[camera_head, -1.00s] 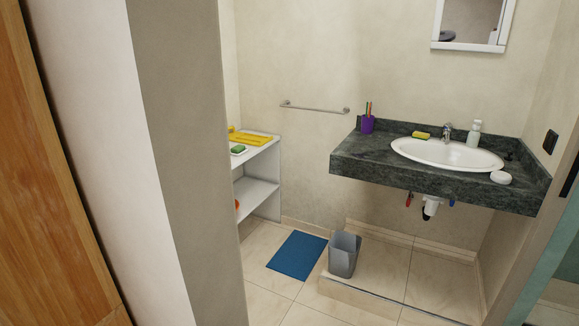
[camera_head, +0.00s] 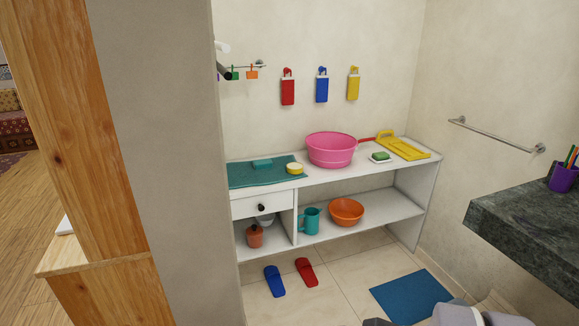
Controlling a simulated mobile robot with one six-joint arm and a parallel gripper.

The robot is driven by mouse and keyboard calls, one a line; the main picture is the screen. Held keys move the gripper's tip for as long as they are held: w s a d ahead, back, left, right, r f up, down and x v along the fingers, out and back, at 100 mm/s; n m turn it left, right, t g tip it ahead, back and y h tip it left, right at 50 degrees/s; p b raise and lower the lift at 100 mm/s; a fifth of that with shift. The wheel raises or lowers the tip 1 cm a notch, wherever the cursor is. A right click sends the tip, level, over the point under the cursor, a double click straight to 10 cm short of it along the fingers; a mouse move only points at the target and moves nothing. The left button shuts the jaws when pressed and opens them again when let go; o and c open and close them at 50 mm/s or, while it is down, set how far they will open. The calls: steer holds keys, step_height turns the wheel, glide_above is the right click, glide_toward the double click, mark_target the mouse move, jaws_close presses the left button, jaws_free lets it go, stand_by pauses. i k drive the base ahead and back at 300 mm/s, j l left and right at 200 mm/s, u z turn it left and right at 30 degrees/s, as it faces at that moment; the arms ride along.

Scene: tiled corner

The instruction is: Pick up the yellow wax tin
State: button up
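A small round yellow tin with a pale top (camera_head: 294,168), which looks like the yellow wax tin, sits on the white shelf unit's top (camera_head: 345,176). It is at the front right part of a teal mat (camera_head: 240,176), to the right of a teal block (camera_head: 262,163) and left of a pink basin (camera_head: 331,150). It stands apart from both. Grey and white parts of my arm show at the bottom right edge. My gripper's fingers are not in view.
A pillar (camera_head: 170,150) and wooden post stand at the left. A dark counter (camera_head: 530,225) juts in from the right. Red and blue slippers (camera_head: 306,271) and a blue floor mat (camera_head: 410,296) lie before the shelf. An orange bowl (camera_head: 346,212) is below.

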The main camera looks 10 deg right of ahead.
mark_target(292, 168)
steer(key=i+l+u, duration=0.45)
steer(key=i, duration=0.3)
steer(key=i+l+u, duration=0.4)
steer(key=i+l, duration=0.25)
steer(key=i+l+u, duration=0.45)
steer(key=i+l, duration=0.15)
steer(key=l, duration=0.3)
steer(key=i+l+u, duration=0.2)
steer(key=i+l, duration=0.15)
